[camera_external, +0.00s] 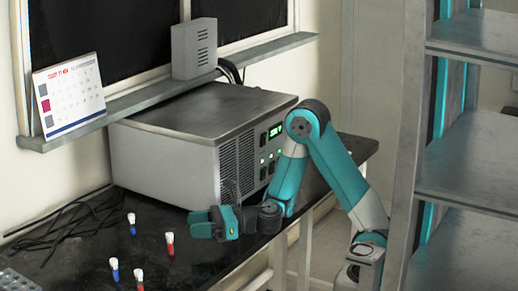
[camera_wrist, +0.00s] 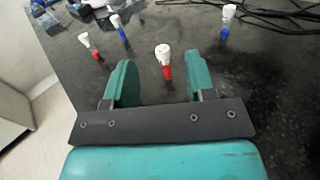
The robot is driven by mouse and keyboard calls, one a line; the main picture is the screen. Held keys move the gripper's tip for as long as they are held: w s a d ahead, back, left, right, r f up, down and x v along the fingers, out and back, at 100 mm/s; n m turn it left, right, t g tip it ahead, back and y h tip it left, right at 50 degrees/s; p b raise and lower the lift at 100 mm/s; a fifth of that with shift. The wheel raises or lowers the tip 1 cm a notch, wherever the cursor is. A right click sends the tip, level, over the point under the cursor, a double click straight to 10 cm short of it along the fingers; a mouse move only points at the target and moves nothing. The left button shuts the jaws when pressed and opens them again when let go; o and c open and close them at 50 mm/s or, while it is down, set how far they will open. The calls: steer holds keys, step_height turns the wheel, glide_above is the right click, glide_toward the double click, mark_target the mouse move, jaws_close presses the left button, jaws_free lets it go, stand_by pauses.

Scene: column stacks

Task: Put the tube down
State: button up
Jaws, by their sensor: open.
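A red tube with a white cap (camera_external: 170,243) stands upright on the black bench top. My gripper (camera_external: 203,223) is low over the bench, to the right of this tube and pointing at it. In the wrist view the same red tube (camera_wrist: 166,70) shows between and just beyond the green fingertips (camera_wrist: 158,78). The fingers are open and spread, with nothing gripped. A gap shows between tube and gripper in the external view. Other white-capped tubes stand nearby: a blue one at the back (camera_external: 132,223), another blue one (camera_external: 115,269) and a second red one (camera_external: 139,279).
A large grey instrument box (camera_external: 170,160) stands behind my gripper. Black cables (camera_external: 70,225) lie at the back left of the bench. A grey rack (camera_external: 14,280) sits at the lower left corner. Metal shelves (camera_external: 465,150) stand at the right.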

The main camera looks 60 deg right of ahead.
mark_target(164, 239)
step_height(164, 239, down, 4)
steer(key=shift+r+b, duration=0.2)
steer(key=shift+b, duration=0.8)
steer(key=shift+w+a+r+p, duration=0.45)
steer(key=shift+r+p, duration=0.15)
steer(key=shift+p, duration=0.35)
steer(key=p+x, duration=0.3)
steer(key=x, duration=0.2)
steer(key=shift+w+a, duration=0.15)
steer(key=shift+a, duration=0.05)
steer(key=shift+w+a+f, duration=0.1)
steer(key=shift+w+a, duration=0.15)
steer(key=shift+w, duration=0.05)
steer(key=shift+c, duration=0.2)
jaws_close()
